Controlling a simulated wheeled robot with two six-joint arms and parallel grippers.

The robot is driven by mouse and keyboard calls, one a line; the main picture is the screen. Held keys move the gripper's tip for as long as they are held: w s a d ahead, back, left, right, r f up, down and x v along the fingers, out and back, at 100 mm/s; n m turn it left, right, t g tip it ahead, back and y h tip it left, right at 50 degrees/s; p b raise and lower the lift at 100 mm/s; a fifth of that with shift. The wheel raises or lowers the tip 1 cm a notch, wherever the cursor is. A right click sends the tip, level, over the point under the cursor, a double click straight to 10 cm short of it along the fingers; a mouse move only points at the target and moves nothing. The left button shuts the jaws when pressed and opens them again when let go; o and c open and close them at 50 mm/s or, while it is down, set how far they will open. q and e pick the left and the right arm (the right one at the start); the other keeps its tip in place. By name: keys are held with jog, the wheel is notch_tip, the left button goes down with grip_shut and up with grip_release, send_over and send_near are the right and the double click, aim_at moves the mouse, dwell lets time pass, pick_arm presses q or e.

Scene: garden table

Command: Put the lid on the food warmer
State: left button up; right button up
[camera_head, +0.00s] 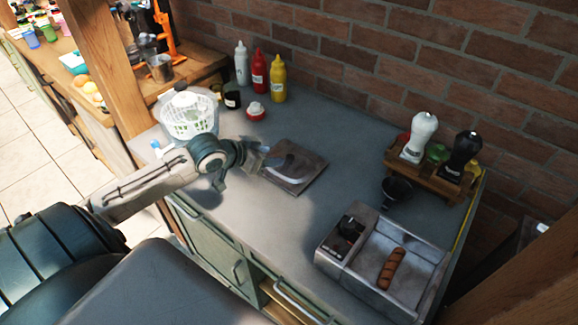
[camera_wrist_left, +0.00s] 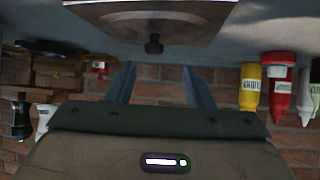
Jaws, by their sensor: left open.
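The food warmer (camera_head: 345,245) is a grey metal box with a control panel and an open tray at the lower right of the head view. A brown sausage (camera_head: 391,268) lies in its tray. A square metal lid (camera_head: 305,172) lies flat on the counter, left of the warmer. In the wrist view the lid (camera_wrist_left: 200,20) shows at the top with a black knob (camera_wrist_left: 153,44). My left gripper (camera_head: 262,161) is at the lid's left side and partly covers it. In the wrist view its two fingers (camera_wrist_left: 159,85) are spread with nothing between them, pointing toward the knob.
Sauce bottles (camera_head: 259,72) and a salad spinner (camera_head: 188,115) stand at the back left. A wooden rack (camera_head: 428,178) with white and black mills stands at the right, by the brick wall. A small black cup (camera_head: 396,190) is behind the warmer. The counter between lid and warmer is clear.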

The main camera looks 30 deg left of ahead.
aim_at(288, 158)
pick_arm(q)
jog(key=shift+x, duration=1)
jog(key=shift+w+d+f, duration=0.3)
jog(key=shift+w+d, duration=0.05)
jog(key=shift+w, duration=0.15)
jog(key=shift+w+d+f+p, duration=0.35)
jog(key=shift+w+p, duration=0.1)
jog(key=shift+p, duration=0.1)
jog(key=p+x, duration=0.1)
jog(key=x, duration=0.1)
jog(key=shift+w+d+f, duration=0.15)
jog(key=shift+w+f, duration=0.1)
jog(key=shift+w, duration=0.05)
jog(key=shift+w+d+f, duration=0.1)
jog(key=shift+w+f, duration=0.3)
jog(key=shift+f, duration=0.05)
pick_arm(e)
jog(key=shift+w+d+r, duration=0.2)
jog(key=shift+r, duration=0.35)
jog(key=shift+w+d+r, duration=0.15)
jog(key=shift+w+r, duration=0.05)
jog(key=shift+r, duration=0.3)
pick_arm(q)
jog(key=shift+c, duration=0.2)
grip_shut()
pick_arm(e)
jog(key=shift+d, duration=0.35)
